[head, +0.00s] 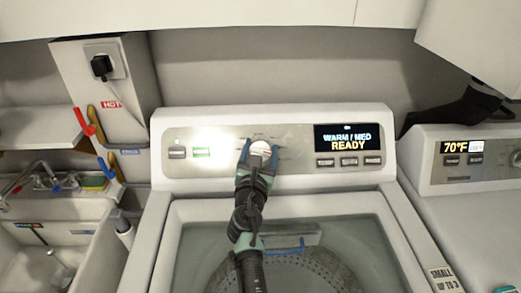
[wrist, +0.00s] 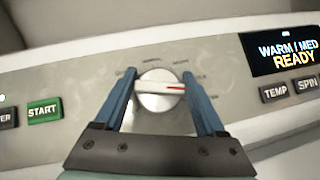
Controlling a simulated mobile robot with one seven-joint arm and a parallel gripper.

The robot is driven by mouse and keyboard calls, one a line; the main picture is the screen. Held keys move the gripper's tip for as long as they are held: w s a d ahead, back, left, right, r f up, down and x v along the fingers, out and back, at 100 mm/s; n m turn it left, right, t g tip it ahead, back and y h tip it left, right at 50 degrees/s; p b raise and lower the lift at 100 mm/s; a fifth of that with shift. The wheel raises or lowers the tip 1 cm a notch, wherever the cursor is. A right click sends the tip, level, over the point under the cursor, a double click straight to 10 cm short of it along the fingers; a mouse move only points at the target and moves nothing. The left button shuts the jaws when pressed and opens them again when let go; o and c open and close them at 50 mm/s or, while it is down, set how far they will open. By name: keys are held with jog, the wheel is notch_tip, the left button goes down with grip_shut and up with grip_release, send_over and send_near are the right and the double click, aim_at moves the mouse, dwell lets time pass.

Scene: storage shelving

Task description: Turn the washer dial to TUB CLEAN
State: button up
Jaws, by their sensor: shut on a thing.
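The washer dial (wrist: 160,98) is a round silver knob with a raised grip bar on the washer's control panel. A red pointer mark on the bar points to the right in the wrist view. My gripper (wrist: 161,108) has its two blue fingers on the left and right of the dial, shut on it. In the head view the dial (head: 260,148) shows between the fingers of my gripper (head: 261,155). Small labels ring the dial, too blurred to read. The washer's display (head: 347,138) reads WARM / MED and READY.
A green START button (wrist: 44,111) is left of the dial. TEMP (wrist: 274,93) and SPIN buttons sit under the display. A second machine (head: 470,160) showing 70°F stands at the right. A sink (head: 50,235) is at the left.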

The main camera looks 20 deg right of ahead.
jog(key=shift+c, duration=0.8)
jog(key=shift+a+m+g+h+b, duration=0.1)
jog(key=shift+m+g+h+b, duration=0.3)
jog(key=shift+m, duration=0.4)
jog(key=shift+m+g+h+b, duration=0.3)
jog(key=shift+m+g+h, duration=0.35)
jog(key=shift+m, duration=0.65)
jog(key=o, duration=1.3)
